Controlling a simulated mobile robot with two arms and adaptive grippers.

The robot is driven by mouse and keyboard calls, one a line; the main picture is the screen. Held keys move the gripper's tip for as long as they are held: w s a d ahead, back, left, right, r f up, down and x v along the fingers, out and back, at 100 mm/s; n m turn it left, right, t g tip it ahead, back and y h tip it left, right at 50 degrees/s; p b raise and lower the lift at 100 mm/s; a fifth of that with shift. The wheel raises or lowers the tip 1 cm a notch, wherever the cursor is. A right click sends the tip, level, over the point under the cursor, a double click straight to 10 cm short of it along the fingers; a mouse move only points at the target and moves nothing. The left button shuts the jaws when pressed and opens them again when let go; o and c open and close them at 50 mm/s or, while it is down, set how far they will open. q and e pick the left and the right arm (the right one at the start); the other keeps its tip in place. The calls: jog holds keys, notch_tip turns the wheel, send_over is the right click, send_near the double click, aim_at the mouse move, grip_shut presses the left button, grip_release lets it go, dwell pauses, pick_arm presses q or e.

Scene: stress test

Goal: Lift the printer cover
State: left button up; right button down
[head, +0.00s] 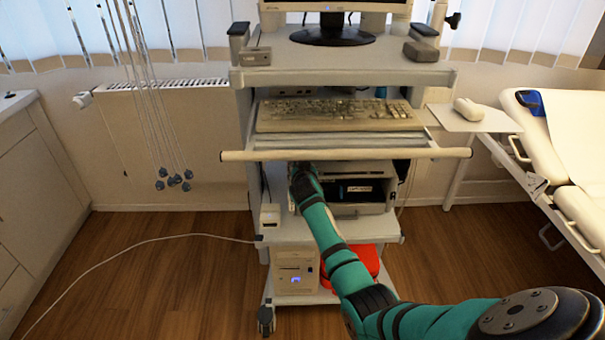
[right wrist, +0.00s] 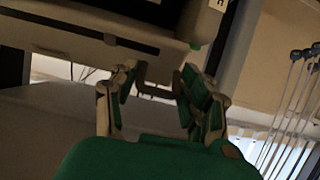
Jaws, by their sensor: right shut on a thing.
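The printer (head: 343,208) stands on the middle shelf of the cart, below the keyboard tray. Its body is pale with a dark opening at the front. My right gripper (head: 302,170) is at the upper left of the printer, under the tray's front bar, and hides that corner. In the right wrist view my right gripper (right wrist: 160,95) has its two fingers on either side of a thin dark edge. It is shut on what seems to be the printer cover, though the dim picture hides the exact contact. My left gripper is not in view.
The tray's long front bar (head: 345,154) runs just above my right gripper, with a keyboard (head: 335,114) behind it. A monitor stands on top. A white box (head: 296,270) and a red case (head: 350,265) sit on the bottom shelf. Hanging cords (head: 160,110) are at the left.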

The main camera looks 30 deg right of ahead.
jog(key=shift+w+d+r, duration=0.35)
jog(key=shift+w+r, duration=0.1)
jog(key=shift+r, duration=0.35)
jog(key=shift+w+d+r, duration=0.3)
jog(key=shift+w+r, duration=0.1)
jog(key=shift+r, duration=0.35)
jog(key=c, duration=0.8)
grip_release()
jog(key=shift+s+d, duration=0.1)
jog(key=shift+f, duration=0.15)
jog(key=shift+s+a, duration=0.2)
jog(key=shift+a, duration=0.1)
jog(key=shift+v, duration=3.55)
jog(key=shift+d, duration=0.2)
